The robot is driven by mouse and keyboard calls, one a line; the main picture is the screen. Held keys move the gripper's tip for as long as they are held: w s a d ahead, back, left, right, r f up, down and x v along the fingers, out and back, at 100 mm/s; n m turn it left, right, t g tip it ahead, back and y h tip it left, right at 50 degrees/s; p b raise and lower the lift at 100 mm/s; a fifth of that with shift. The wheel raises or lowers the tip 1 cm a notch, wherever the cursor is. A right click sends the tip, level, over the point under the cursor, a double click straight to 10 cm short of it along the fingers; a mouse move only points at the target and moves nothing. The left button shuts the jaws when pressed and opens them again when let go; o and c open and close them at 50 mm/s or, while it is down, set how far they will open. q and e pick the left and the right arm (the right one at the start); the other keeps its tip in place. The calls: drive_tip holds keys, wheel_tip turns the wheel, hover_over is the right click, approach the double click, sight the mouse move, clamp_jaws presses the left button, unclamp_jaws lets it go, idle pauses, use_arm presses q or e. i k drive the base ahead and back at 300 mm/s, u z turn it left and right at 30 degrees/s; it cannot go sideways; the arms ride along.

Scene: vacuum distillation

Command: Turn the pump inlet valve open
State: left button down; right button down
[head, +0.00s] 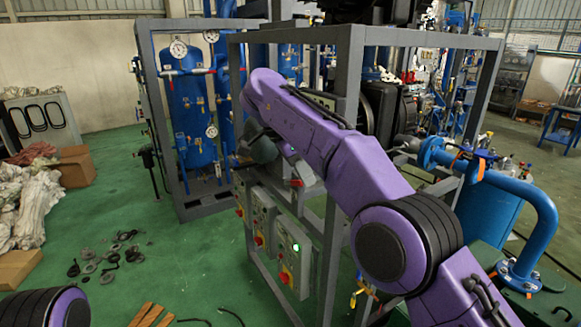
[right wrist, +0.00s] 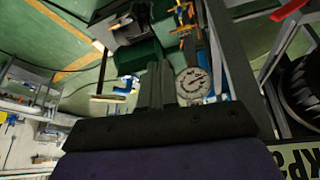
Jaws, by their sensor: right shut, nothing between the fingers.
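My right gripper (right wrist: 156,72) is shut and empty, with its dark fingers together in the right wrist view. In the head view my purple right arm reaches across the grey frame, and the fingers are hard to make out past the wrist. A red lever handle (head: 297,183) shows just below the arm in the head view. A red handle (right wrist: 288,10) also shows at the upper right of the right wrist view, apart from the fingers. I cannot tell which handle belongs to the pump inlet valve. My left gripper is out of view.
A grey frame (head: 346,110) carries switch boxes (head: 293,257), one with a lit green button. Blue tanks (head: 188,118) stand behind. A blue pipe (head: 540,215) is at the right. Small parts lie on the green floor.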

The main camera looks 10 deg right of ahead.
sight(292, 183)
drive_tip(key=i, duration=0.95)
drive_tip(key=z, duration=0.15)
